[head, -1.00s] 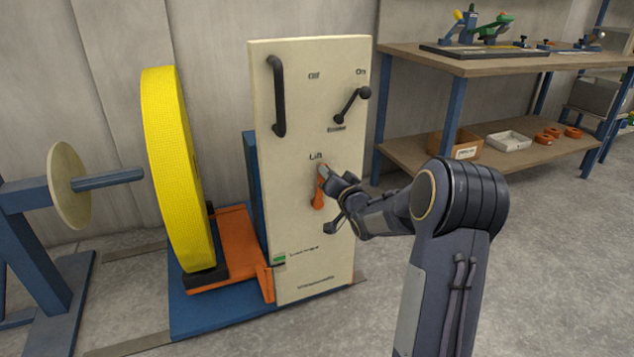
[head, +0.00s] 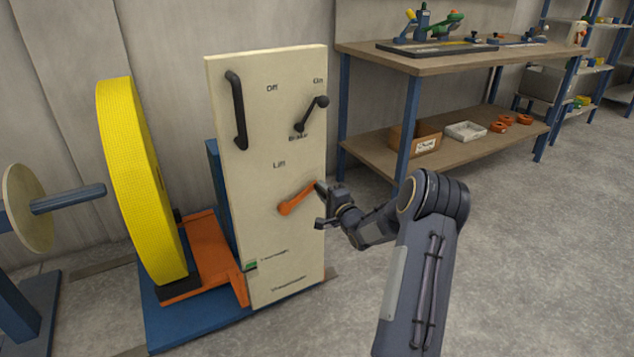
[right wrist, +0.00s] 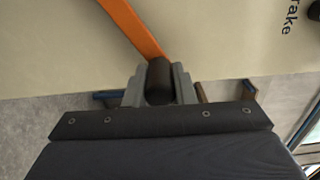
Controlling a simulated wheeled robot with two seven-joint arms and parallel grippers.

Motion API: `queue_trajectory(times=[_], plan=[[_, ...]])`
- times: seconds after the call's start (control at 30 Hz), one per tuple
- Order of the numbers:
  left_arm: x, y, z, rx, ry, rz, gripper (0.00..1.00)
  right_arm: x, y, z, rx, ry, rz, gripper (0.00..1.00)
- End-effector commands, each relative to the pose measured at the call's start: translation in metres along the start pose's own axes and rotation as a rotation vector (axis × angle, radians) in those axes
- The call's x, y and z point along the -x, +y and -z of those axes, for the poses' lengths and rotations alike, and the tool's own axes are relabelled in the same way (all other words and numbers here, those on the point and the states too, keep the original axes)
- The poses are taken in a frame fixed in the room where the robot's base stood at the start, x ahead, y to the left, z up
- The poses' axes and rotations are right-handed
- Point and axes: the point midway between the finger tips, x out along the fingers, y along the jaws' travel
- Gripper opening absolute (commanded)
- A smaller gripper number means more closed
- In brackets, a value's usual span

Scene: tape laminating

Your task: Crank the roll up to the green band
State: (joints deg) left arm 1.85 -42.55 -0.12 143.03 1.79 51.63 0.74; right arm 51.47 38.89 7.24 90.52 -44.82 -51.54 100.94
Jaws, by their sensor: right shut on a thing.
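A cream panel (head: 240,190) stands upright, with an orange crank (head: 297,199) under the word "Lift". The crank slants up to the right from its pivot. My right gripper (head: 321,190) is shut on the crank's dark handle (right wrist: 159,80), at the arm's outer end. The orange arm (right wrist: 135,27) also shows in the right wrist view. The large yellow roll (head: 142,185) stands on edge on the orange cradle (head: 213,262), left of the panel. A small green band (head: 251,265) shows low on the panel's left edge. My left gripper is not in view.
A blue shaft (head: 70,197) with a cream disc (head: 28,208) stands left of the roll. The panel also carries a black handle (head: 236,110) and a black brake lever (head: 311,113). A workbench (head: 450,62) stands behind to the right; the floor on the right is clear.

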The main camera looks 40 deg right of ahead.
Motion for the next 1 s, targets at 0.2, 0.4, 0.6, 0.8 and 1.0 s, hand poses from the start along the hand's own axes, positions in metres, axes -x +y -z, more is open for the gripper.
queue_trajectory(times=[0.2,0.4,0.6,0.8,1.0], plan=[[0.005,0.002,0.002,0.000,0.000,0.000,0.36,0.003,0.030,0.017,-0.204,0.018,-0.014,0.00],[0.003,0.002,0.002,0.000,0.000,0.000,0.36,0.004,0.051,0.019,-0.358,0.018,-0.015,0.00],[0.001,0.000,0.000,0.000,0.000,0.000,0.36,0.004,0.065,0.019,-0.420,0.016,-0.018,0.00],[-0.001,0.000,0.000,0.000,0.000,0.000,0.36,0.004,0.073,0.017,-0.418,0.014,-0.021,0.00],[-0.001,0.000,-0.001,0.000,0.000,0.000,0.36,0.004,0.076,0.016,-0.416,0.011,-0.023,0.00]])
